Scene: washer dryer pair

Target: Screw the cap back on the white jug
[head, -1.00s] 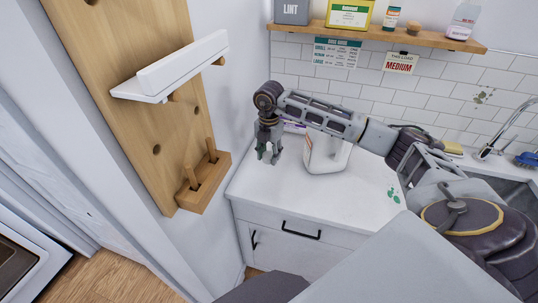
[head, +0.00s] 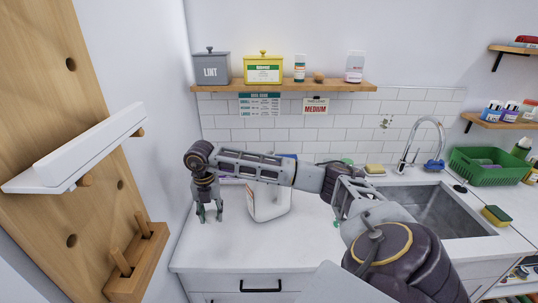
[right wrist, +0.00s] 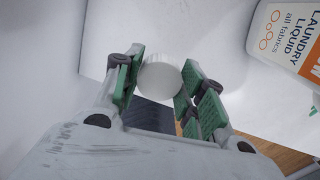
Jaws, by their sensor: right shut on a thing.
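The white jug (head: 271,204) stands upright on the counter; my right forearm crosses in front of its top, so its mouth is hidden. In the right wrist view the jug (right wrist: 290,42) shows at the top right with an orange "Laundry Liquid" label. My right gripper (head: 208,213) points down just left of the jug, apart from it, low over the counter. In the right wrist view its green-padded fingers (right wrist: 160,88) are shut on a round white cap (right wrist: 160,77). The cap cannot be made out in the head view. My left gripper is out of view.
The white counter (head: 300,240) is clear in front of the jug. A sink (head: 440,212) with a tap (head: 412,145) lies to the right. A wooden shelf (head: 285,86) with containers hangs above. A wooden wall rack (head: 100,110) stands at the left.

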